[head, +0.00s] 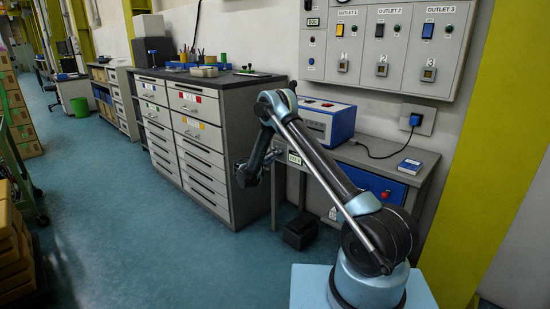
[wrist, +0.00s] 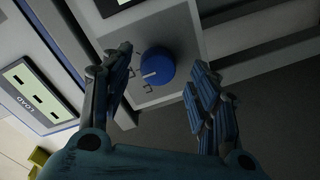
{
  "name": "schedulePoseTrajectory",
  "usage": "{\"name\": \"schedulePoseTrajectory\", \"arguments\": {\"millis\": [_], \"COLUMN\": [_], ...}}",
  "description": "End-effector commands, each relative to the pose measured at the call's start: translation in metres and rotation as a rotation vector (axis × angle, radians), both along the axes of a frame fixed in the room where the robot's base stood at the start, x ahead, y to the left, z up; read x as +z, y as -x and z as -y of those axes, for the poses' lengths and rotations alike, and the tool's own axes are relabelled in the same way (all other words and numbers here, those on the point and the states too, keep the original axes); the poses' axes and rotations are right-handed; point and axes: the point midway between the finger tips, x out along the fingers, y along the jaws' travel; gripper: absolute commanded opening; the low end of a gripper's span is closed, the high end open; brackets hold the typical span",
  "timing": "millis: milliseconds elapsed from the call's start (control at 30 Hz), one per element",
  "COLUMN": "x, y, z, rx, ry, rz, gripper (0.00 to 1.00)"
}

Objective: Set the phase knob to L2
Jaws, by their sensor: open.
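A round blue knob (wrist: 157,67) with a short white pointer line sits on a grey panel in the wrist view. The pointer lies left of the knob's centre. Small bracket-like marks show beside the knob; I cannot read an L2 label. My gripper (wrist: 161,64) is open, with one finger on each side of the knob. The left fingertip is close to it; gaps show on both sides. In the head view my gripper (head: 246,174) is small and dark, low in front of the bench, and the knob cannot be made out there.
A display marked LOAD (wrist: 43,97) is left of the knob in the wrist view. In the head view, a grey bench (head: 424,163) carries a blue-and-white instrument (head: 328,120). A drawer cabinet (head: 235,140) stands left of it. An outlet panel (head: 395,45) hangs above.

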Motion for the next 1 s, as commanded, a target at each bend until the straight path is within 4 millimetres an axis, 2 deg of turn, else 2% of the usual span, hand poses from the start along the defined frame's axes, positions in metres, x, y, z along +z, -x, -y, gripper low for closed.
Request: {"name": "schedulePoseTrajectory", "arguments": {"millis": [300,500,700,1000], "x": [0.002,0.003,0.004,0.004], "y": [0.05,0.071,0.08,0.08], "z": [-0.037,-0.053,-0.059,-0.059], "rx": [0.003,0.002,0.002,0.001], "ry": [0.0,-0.001,0.0,-0.001], "rz": [0.0,-0.001,-0.001,-0.001], "gripper": [0.55,0.55,0.55,0.55]}}
